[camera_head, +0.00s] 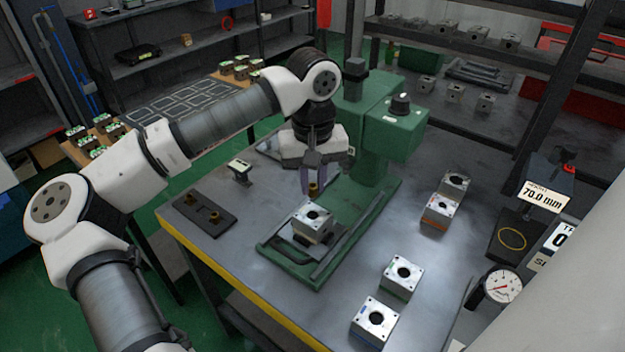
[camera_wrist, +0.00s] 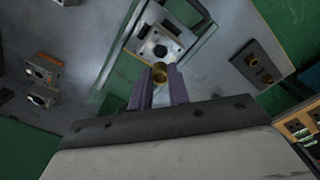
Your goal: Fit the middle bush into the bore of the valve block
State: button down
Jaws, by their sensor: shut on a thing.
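My gripper (camera_head: 313,184) is shut on a brass bush (camera_head: 314,189); the bush also shows between the fingers in the wrist view (camera_wrist: 159,72). The bush is held upright above the valve block (camera_head: 307,228), apart from it. The block is a grey metal cube with a dark round bore in its top, on the green press base (camera_head: 291,263). In the wrist view the block (camera_wrist: 176,47) lies just beyond the bush. A dark bush rack (camera_head: 196,212) at the left holds two other bushes, one near each end.
The green press column (camera_head: 372,150) stands close behind my gripper. Several other valve blocks, such as one at the front (camera_head: 374,321), stand on the right of the bench. A dial gauge (camera_head: 503,286) is at the right edge. A small stand (camera_head: 240,170) is behind the rack.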

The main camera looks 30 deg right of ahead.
aim_at(313, 196)
jog(key=shift+f+b, duration=1.9)
jog(key=shift+f, duration=0.6)
jog(key=shift+f+b, duration=0.6)
jog(key=shift+b, duration=0.35)
jog(key=c, duration=1.3)
grip_release()
jog(key=shift+o, duration=0.2)
notch_tip(313, 196, up, 14)
jog(key=shift+f+b, duration=0.1)
jog(key=shift+b, duration=0.2)
